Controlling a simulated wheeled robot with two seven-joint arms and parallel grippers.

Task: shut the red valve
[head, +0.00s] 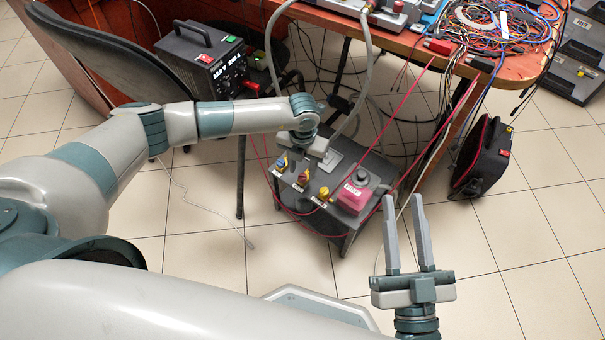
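The red valve (303,177) is the middle one of a row of three small valves on a dark low stand. The blue valve (282,163) sits to its upper left and the yellow valve (324,193) to its lower right. My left gripper (302,152) is above the back of the row, close to the blue and red valves. Its fingers are too small and hidden to tell their opening or any contact. My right gripper (405,215) is open and empty, to the right of the stand, fingers pointing up the picture. The red valve's handle angle is unclear.
A red box (352,197) with a dark knob stands at the stand's right. Hoses and red cables run around the stand. A wooden table (400,42) with cables is behind, a black power unit (205,58) at upper left, a black bag (481,157) at right. Tiled floor lies clear at lower right.

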